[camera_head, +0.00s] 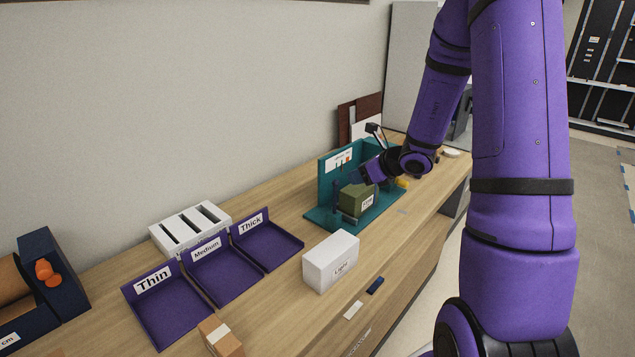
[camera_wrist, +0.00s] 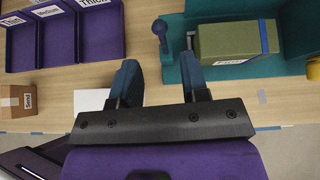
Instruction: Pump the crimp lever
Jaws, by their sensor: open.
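A teal fixture (camera_head: 325,190) stands on the counter and holds an olive-green block (camera_head: 357,198). In the wrist view, the teal fixture (camera_wrist: 228,77) and green block (camera_wrist: 225,42) show at the upper right. A blue round-knobbed lever (camera_wrist: 159,28), which looks like the crimp lever, stands at the fixture's left end. My gripper (camera_wrist: 158,80) is open and empty, its two blue fingers apart. In the wrist picture, the knob lies beyond the gap between the fingertips, with no visible contact. In the head view my gripper is beside the fixture, its fingers hard to make out.
Purple trays marked Thin (camera_head: 165,312), Medium (camera_head: 229,284) and Thick (camera_head: 272,250) are to the left. A white box (camera_head: 331,262) stands in front of the fixture, and a cardboard box (camera_head: 222,338) is at the near edge. A wall runs behind the counter.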

